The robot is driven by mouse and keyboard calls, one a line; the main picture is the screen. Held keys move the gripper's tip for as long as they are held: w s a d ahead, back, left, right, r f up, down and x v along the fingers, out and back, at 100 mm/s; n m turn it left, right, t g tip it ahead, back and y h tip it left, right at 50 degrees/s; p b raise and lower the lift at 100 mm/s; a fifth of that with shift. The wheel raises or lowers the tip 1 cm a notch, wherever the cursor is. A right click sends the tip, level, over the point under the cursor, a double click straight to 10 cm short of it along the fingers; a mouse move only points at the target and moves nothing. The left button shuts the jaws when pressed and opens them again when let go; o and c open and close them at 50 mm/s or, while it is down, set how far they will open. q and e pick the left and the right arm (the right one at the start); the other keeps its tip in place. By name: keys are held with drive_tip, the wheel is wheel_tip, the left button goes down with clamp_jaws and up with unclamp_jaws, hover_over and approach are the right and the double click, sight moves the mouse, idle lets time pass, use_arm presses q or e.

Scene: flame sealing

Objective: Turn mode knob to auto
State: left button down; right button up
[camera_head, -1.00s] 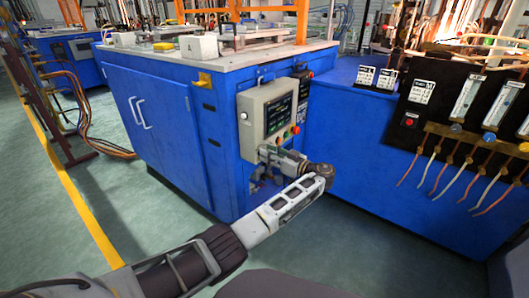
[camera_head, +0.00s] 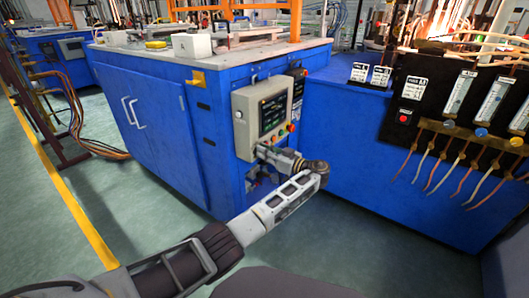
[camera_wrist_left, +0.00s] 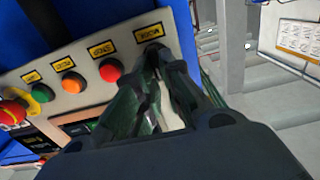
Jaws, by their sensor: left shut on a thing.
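The mode knob (camera_wrist_left: 152,47) is a small dark knob under a yellow MODE label on the beige control box (camera_head: 244,135). In the left wrist view it is mostly hidden by the fingertips, so its pointing direction cannot be read. My left gripper (camera_wrist_left: 159,62) is shut on the knob, one finger on each side. In the head view my left gripper (camera_head: 262,155) reaches the lower edge of the box, and the knob is hidden there. My right gripper is not in view.
A red button (camera_wrist_left: 111,70), an orange button (camera_wrist_left: 73,83), a green button (camera_wrist_left: 41,93) and a red emergency stop (camera_wrist_left: 12,112) sit in a row beside the knob. The box hangs on a blue cabinet (camera_head: 165,125). Open floor lies in front.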

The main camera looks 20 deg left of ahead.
use_arm(q)
drive_tip(key=shift+m, duration=0.4)
drive_tip(key=shift+w+d+f+m+p, duration=0.15)
drive_tip(key=shift+m+p, duration=0.25)
drive_tip(key=shift+m, duration=0.95)
drive_tip(key=shift+w+r+m+p, duration=0.15)
drive_tip(key=shift+m+p, duration=0.3)
drive_tip(key=shift+m, duration=0.95)
drive_tip(key=shift+w+d+f+m+p, duration=0.15)
drive_tip(key=shift+m+p, duration=0.25)
drive_tip(key=shift+m, duration=0.95)
drive_tip(key=shift+a, duration=0.1)
drive_tip(key=c, duration=1.5)
unclamp_jaws()
drive_tip(key=shift+c, duration=0.2)
drive_tip(key=v, duration=0.7)
drive_tip(key=shift+d, duration=0.25)
